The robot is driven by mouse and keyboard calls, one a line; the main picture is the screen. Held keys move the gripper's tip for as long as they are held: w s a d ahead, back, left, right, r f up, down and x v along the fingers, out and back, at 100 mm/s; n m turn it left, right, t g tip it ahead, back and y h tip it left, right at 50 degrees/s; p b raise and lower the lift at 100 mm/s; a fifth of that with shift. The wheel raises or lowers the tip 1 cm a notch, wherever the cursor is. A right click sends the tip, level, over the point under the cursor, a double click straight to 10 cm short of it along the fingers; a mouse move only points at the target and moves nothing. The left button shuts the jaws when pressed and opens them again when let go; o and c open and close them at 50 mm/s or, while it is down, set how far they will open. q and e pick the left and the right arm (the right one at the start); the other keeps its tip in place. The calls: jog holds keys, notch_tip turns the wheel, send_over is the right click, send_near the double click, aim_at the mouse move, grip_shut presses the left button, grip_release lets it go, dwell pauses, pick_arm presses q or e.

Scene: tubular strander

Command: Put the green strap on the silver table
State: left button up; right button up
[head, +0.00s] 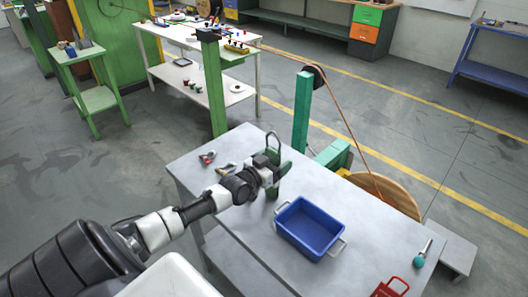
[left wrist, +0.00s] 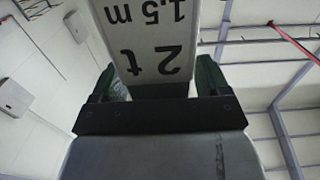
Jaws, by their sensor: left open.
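The silver table (head: 342,200) is the grey-topped table in front of me. In the left wrist view a white label (left wrist: 155,40), marked 2 t and 1,5 m, lies between the fingers of my left gripper (left wrist: 155,85). The jaws are open around it. I cannot tell whether the strap rests on the tabletop. My right gripper is not in view.
A blue bin (head: 310,228) stands on the table just right of the gripper. Red-and-grey tools (head: 208,157) lie to its left. A red item (head: 390,288) and a teal-handled tool (head: 420,259) lie at the near right. A wooden reel (head: 385,192) stands behind the table.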

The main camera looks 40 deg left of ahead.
pick_arm(q)
jog(key=s+a, duration=0.1)
jog(key=s, duration=1.1)
jog(key=shift+b, duration=0.3)
jog(key=shift+w+d+f, duration=0.1)
